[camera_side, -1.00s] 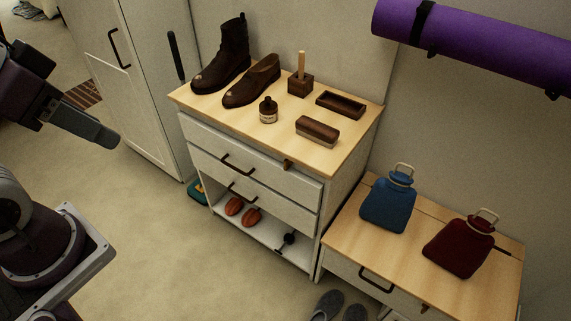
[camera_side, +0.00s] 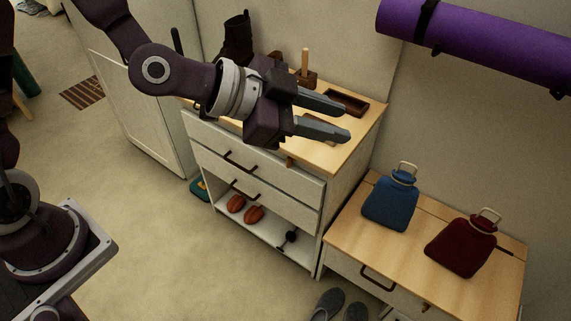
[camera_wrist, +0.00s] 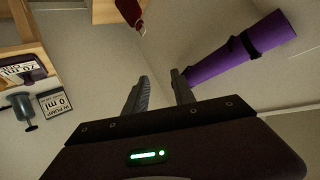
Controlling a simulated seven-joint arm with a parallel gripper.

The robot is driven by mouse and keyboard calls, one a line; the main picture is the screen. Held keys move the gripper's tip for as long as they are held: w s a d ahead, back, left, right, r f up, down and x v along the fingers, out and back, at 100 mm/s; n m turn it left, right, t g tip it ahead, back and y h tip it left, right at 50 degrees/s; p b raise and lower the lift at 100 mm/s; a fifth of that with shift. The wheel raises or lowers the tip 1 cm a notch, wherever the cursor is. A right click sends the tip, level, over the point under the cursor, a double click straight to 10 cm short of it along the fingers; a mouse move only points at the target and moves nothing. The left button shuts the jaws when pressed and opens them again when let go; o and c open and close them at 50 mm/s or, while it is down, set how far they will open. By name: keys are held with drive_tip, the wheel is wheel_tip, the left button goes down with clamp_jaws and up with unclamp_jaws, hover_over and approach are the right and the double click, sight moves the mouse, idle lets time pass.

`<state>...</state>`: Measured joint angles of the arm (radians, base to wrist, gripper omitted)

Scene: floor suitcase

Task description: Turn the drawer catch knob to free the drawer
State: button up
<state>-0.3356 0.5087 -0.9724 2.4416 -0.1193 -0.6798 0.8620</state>
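A small brass catch knob (camera_side: 290,160) sits at the top edge of the white cabinet's upper drawer (camera_side: 245,160), which is closed. A similar brass knob (camera_side: 427,308) sits on the front of the low bench's drawer (camera_side: 350,270), at the lower right. I cannot tell from the pictures which one is the task's catch. My gripper (camera_side: 346,121) is in front of and above the cabinet top in the side view, pointing right. Its two fingers are apart with nothing between them. In the wrist view my gripper (camera_wrist: 160,78) shows neither knob.
A purple rolled mat (camera_side: 490,40) hangs at upper right. A boot (camera_side: 238,38) and wooden brush holder (camera_side: 305,75) are on the cabinet top. Grey slippers (camera_side: 327,304) lie on the floor.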

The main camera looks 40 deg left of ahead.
drive_tip(key=w+a+r+n+t+y, duration=0.1)
drive_tip(key=w+a+r+n+t, duration=0.45)
drive_tip(key=r+t, duration=0.2)
drive_tip(key=w+a+n+y, duration=0.4)
drive_tip(key=a+n+y, duration=0.35)
drive_tip(key=a, duration=0.75)
drive_tip(key=m+t, duration=0.1)
approach(287, 163)
drive_tip(key=w, duration=0.8)
drive_tip(key=shift+w+a, duration=0.1)
drive_tip(key=shift+w, duration=0.5)
clamp_jaws()
